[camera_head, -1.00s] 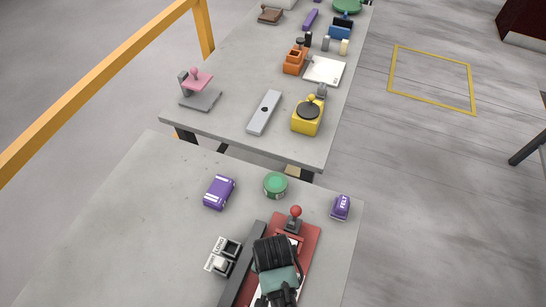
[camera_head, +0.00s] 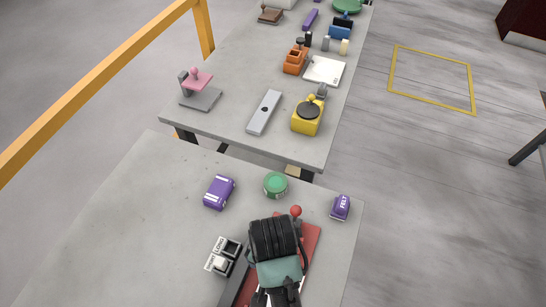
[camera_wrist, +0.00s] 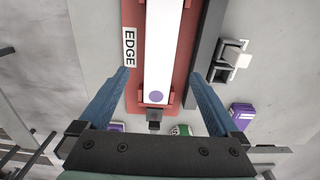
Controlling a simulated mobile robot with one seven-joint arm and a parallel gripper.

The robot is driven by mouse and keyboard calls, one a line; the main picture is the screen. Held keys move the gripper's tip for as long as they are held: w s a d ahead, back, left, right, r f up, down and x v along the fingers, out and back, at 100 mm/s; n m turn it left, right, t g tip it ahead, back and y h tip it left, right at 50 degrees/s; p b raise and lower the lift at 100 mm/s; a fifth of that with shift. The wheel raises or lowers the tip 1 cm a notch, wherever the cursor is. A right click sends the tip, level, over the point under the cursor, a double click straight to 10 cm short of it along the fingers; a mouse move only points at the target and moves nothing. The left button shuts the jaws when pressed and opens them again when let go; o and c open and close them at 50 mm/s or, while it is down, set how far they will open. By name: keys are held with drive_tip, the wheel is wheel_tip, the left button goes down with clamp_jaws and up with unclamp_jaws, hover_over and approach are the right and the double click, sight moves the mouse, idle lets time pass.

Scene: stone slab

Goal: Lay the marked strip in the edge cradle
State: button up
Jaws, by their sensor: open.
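The red cradle (camera_wrist: 186,70) carries a label reading EDGE (camera_wrist: 130,47) in the wrist view. A long white strip with a purple dot (camera_wrist: 156,96) at its near end lies along the cradle, between small red raised tabs. Its far end is cut off by the frame. My gripper (camera_wrist: 159,73) is open, with one blue finger on each side of the strip and apart from it. In the head view my arm hides the strip and most of the red cradle (camera_head: 309,240); the gripper's fingertips are hidden there too.
A dark bar (camera_wrist: 206,60) runs beside the cradle. A small block holder (camera_head: 222,256) labelled LONG stands left of it. A red knob (camera_head: 296,211), green tin (camera_head: 275,185), purple block (camera_head: 219,192) and purple FELT block (camera_head: 341,207) stand around. The near table's left side is clear.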

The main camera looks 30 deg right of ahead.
drive_tip(key=w+r+n+t+h, duration=0.25)
drive_tip(key=w+r+t, duration=0.65)
drive_tip(key=w+r, duration=0.95)
drive_tip(key=w+a+r+n+t, duration=0.1)
drive_tip(key=w+r+n+t, duration=0.15)
drive_tip(key=r, duration=0.65)
drive_tip(key=w+a+r+n+t, duration=0.1)
drive_tip(key=w+r+t, duration=0.15)
drive_tip(key=r, duration=0.65)
drive_tip(key=s+a+r+n+t, duration=0.1)
drive_tip(key=s+r+t, duration=0.3)
drive_tip(key=r, duration=0.6)
drive_tip(key=s+a+r+n+t+y, duration=0.1)
drive_tip(key=s+a+r+t, duration=0.3)
drive_tip(key=r, duration=0.6)
drive_tip(key=s+a+r+n+t+y, duration=0.1)
drive_tip(key=s+r+t, duration=0.3)
drive_tip(key=r, duration=0.7)
drive_tip(key=shift+s+a+n+t, duration=0.3)
drive_tip(key=shift+a+n+t, duration=0.4)
drive_tip(key=shift+y, duration=0.25)
